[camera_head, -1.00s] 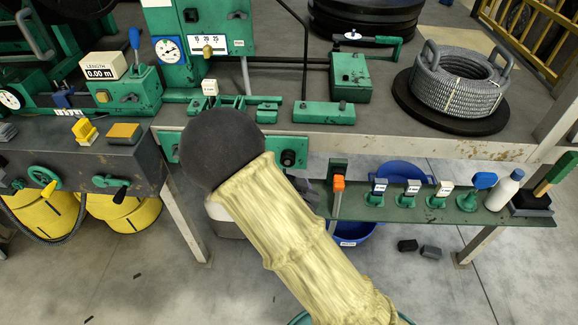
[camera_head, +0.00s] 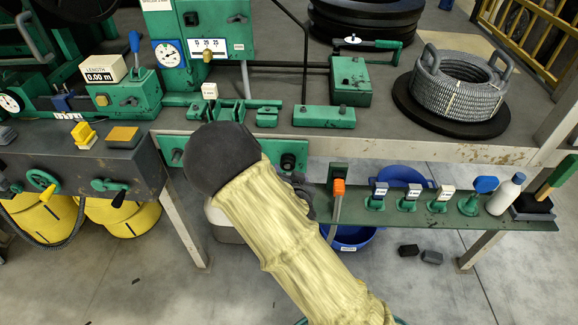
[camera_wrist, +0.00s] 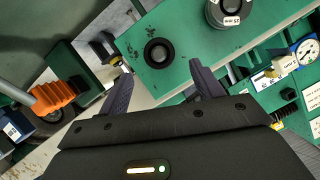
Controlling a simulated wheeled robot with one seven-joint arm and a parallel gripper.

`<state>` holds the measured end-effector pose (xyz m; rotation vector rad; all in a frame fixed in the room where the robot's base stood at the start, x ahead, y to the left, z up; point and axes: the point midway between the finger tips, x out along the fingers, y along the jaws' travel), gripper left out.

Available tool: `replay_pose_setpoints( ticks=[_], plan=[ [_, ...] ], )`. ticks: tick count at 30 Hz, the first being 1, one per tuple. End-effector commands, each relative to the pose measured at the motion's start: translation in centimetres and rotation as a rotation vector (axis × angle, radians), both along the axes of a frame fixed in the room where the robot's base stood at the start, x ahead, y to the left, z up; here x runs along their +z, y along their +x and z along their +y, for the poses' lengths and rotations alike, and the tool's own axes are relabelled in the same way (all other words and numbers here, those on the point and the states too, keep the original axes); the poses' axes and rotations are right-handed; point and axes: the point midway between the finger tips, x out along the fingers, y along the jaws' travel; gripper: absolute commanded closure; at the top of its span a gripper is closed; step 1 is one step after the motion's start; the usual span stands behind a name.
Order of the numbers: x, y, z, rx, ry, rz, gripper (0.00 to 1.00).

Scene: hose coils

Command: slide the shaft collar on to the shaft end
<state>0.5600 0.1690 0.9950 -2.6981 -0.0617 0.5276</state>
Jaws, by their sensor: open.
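My gripper (camera_wrist: 161,66) is open in the wrist view, its two dark fingers apart with nothing between them. A black round part with a dark centre (camera_wrist: 157,52) sits on a green panel (camera_wrist: 182,72), in line with the gap between the fingertips. A grey cylinder marked 25 (camera_wrist: 226,12) stands out from the same panel, above the right finger. I cannot tell for sure which of these is the shaft collar and which the shaft end. In the head view, a black round part (camera_head: 288,161) shows on the panel under the bench edge; my forearm hides the panel's middle.
An orange-handled tool (camera_wrist: 55,95) is left of my gripper; it also shows in the head view (camera_head: 338,188). A green shelf (camera_head: 430,215) holds several labelled blocks and a white bottle (camera_head: 506,193). A hose coil (camera_head: 457,85) lies on the bench at right.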

Motion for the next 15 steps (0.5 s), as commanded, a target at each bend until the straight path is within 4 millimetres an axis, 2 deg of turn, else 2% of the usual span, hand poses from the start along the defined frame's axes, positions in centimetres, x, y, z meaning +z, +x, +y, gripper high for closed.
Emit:
replay_pose_setpoints(
  ticks=[15],
  plan=[
    [-1.2, 3.1, 0.3, 0.0, 0.0, -0.001, 0.34]
  ],
)
